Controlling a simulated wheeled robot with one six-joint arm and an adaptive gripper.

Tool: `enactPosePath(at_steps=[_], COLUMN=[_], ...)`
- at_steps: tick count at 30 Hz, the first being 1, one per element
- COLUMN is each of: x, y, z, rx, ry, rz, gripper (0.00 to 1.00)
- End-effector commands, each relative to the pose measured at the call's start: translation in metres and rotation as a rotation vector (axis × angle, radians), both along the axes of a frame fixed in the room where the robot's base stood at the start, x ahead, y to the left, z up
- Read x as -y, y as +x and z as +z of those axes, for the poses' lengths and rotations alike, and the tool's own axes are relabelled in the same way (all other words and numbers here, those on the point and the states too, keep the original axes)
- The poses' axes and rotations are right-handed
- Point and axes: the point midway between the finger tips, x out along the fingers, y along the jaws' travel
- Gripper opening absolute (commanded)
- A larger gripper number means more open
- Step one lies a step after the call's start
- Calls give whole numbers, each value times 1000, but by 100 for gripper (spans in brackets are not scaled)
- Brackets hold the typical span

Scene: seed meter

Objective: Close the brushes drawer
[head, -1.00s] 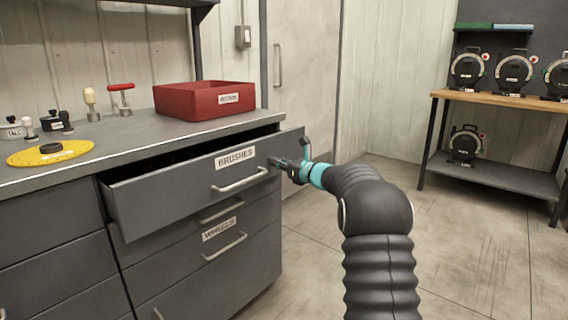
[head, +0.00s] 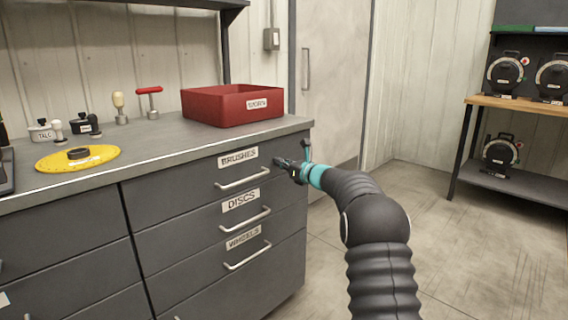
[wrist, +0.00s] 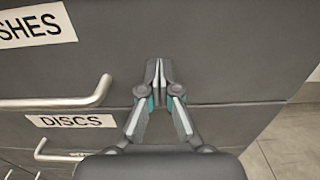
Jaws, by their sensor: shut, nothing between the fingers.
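The brushes drawer (head: 202,182) is the top drawer of the grey cabinet. Its front now sits flush with the drawers below, with its label (head: 238,158) and silver handle (head: 242,178) showing. My gripper (head: 278,162) is shut and empty, with its fingertips at the right part of that drawer front, right of the handle. In the wrist view, the shut fingertips (wrist: 158,64) are against or very close to the drawer front (wrist: 215,50); I cannot tell if they touch. The drawer's inside is hidden.
Below are the discs drawer (head: 185,232) and wheels drawer (head: 200,275). On the worktop stand a red bin (head: 215,108), a yellow disc (head: 55,158) and small tools. A shelf with round devices (head: 500,152) stands right. Open floor (head: 440,240) lies between.

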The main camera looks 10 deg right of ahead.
Motion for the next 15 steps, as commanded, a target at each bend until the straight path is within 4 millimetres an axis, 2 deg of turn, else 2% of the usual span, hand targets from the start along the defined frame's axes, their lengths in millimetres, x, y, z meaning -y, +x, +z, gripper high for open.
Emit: enactPosePath(at_steps=[1,9,15], x=[-6,-11,7], y=[0,-2,-16], z=[2,3,0], rx=[3,5,4], ry=[1,2,2], rz=[6,13,9], gripper=[0,0,0])
